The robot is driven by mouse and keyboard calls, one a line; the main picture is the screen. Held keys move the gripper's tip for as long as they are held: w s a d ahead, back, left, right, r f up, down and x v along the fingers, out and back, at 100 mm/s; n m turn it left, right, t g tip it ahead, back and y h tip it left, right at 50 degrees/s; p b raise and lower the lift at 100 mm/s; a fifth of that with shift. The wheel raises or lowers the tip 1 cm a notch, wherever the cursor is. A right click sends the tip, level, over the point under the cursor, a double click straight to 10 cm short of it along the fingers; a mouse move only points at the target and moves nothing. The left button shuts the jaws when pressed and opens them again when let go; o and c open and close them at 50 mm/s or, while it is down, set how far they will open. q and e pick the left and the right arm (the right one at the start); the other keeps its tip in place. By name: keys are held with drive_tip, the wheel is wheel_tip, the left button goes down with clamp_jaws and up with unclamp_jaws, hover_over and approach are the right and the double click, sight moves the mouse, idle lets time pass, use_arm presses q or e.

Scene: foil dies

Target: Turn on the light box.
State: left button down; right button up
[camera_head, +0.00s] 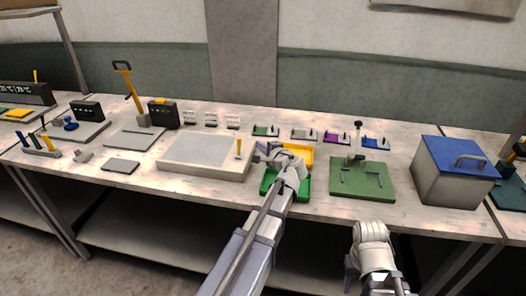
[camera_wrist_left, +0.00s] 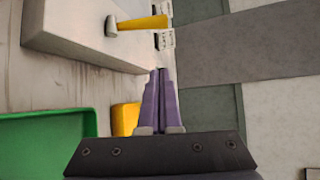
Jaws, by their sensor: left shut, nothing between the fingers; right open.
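The light box (camera_head: 175,166) is a low pale box with a flat grey top panel (camera_head: 200,149), which looks unlit. A yellow lever (camera_head: 238,147) stands upright near its right end. In the left wrist view the box (camera_wrist_left: 75,30) is at the top left, with the yellow lever (camera_wrist_left: 142,23) on a grey pivot. My left gripper (camera_head: 260,151) is shut and empty, just right of the box and apart from the lever. Its purple fingers (camera_wrist_left: 160,85) point toward the lever side. My right gripper (camera_head: 352,268) is open, low in front of the bench.
A green tray (camera_head: 301,190) and a yellow tray (camera_head: 302,151) lie beside and under my left wrist. A green fixture plate (camera_head: 362,184) and a blue-lidded box (camera_head: 450,172) stand farther right. Small coloured dies (camera_head: 335,138) line the back.

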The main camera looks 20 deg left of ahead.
sight(239, 148)
use_arm(q)
drive_tip(key=b+x, duration=0.1)
drive_tip(key=x, duration=0.4)
drive_tip(key=shift+w+a+f, duration=0.15)
drive_tip(key=shift+w+a, duration=0.1)
drive_tip(key=s, duration=0.1)
drive_tip(key=s+r, duration=0.1)
drive_tip(key=s+p, duration=0.1)
drive_tip(key=shift+s+a+r, duration=0.2)
drive_tip(key=shift+s+a, duration=0.1)
drive_tip(key=shift+a, duration=0.1)
drive_tip(key=shift+s+a, duration=0.1)
drive_tip(key=shift+s, duration=0.15)
drive_tip(key=shift+s+f+b, duration=0.1)
drive_tip(key=shift+s+b, duration=0.05)
drive_tip(key=shift+b, duration=0.25)
drive_tip(key=shift+y, duration=0.3)
drive_tip(key=shift+s+n+t+b, duration=0.1)
drive_tip(key=shift+n+t+b, duration=0.2)
drive_tip(key=shift+t+b, duration=0.1)
